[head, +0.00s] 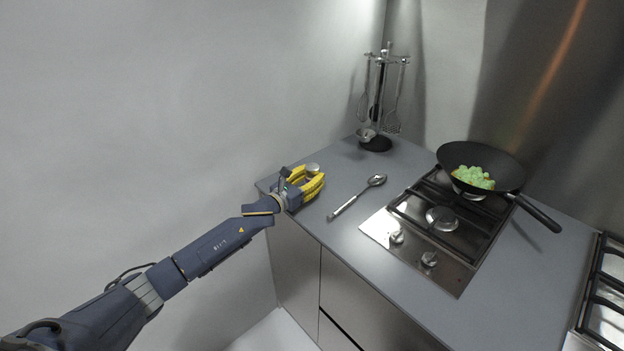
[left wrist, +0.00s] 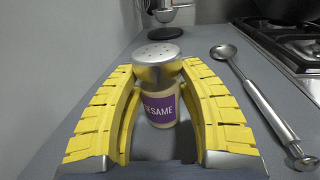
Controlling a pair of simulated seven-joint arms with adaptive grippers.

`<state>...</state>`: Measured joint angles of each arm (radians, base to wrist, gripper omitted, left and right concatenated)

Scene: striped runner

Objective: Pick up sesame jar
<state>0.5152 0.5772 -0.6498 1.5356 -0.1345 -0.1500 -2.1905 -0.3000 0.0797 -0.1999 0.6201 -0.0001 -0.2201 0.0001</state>
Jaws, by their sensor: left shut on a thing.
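The sesame jar (left wrist: 159,95) stands upright on the grey counter between the yellow fingers of my left gripper (left wrist: 158,110) in the left wrist view. It has a silver perforated lid and a purple label reading part of "SESAME". In the head view my left gripper (head: 310,181) is at the counter's left corner, shut on the jar, whose silver lid (head: 313,168) shows between the fingers. The lower jar is mostly hidden there. My right gripper is not in view.
A metal spoon (head: 357,197) lies right of the gripper. A utensil stand (head: 376,143) is at the back corner. A gas hob (head: 430,228) with a black wok (head: 507,172) holding green food is further right. A wall borders the counter's left side.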

